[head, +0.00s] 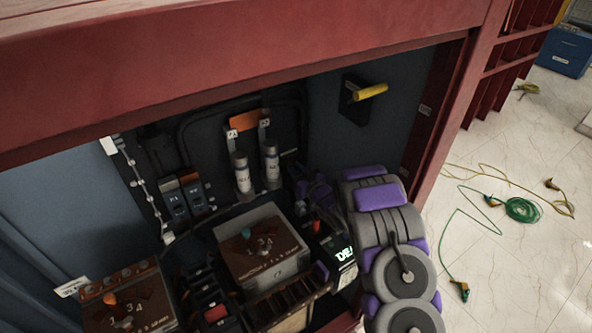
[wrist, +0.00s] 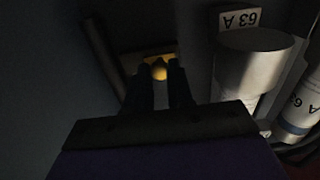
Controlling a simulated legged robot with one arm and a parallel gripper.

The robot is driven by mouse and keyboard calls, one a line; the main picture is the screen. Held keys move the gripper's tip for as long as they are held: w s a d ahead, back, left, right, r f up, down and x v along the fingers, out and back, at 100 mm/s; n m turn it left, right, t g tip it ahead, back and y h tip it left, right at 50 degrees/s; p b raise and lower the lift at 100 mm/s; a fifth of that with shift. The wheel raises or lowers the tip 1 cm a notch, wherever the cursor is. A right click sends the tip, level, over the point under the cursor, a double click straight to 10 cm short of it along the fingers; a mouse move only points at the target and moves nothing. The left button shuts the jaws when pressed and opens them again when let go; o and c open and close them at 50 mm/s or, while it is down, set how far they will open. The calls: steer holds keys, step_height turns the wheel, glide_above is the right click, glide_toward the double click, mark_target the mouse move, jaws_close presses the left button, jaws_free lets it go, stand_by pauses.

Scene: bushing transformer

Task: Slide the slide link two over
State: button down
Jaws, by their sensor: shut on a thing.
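My gripper (wrist: 160,90) points away in the wrist view, its two dark fingers close together. A small yellow-orange knob (wrist: 159,70) sits between the fingertips, and the gripper is shut on it. The knob lies against a dim plate; I take it as part of the slide link, but its number cannot be read. In the head view my gripper (head: 312,187) is the purple and dark end right of the two grey fuses. Its fingertips and the slide link are hidden there.
A fuse marked 63 A (wrist: 250,70) stands close right of my gripper. The fuses (head: 242,172) also show in the head view. A brown-topped dial box (head: 262,245) stands below. A yellow handle (head: 371,91) juts from the back wall. The red cabinet frame (head: 240,50) borders the opening.

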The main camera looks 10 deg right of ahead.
mark_target(296, 157)
steer(key=shift+d, duration=0.1)
steer(key=shift+w+d+r+p, duration=0.1)
steer(key=shift+w+d+p, duration=0.2)
steer(key=shift+d, duration=0.45)
steer(key=shift+w+d+r+p, duration=0.1)
steer(key=shift+w+d+p, duration=0.2)
steer(key=shift+d, duration=0.4)
steer(key=c, duration=1.3)
jaws_free()
steer(key=shift+a+f, duration=0.1)
steer(key=o, duration=0.3)
steer(key=shift+d, duration=0.2)
steer(key=p+v, duration=0.2)
steer(key=v, duration=1.5)
steer(key=shift+f, duration=0.2)
steer(key=shift+s+d, duration=0.15)
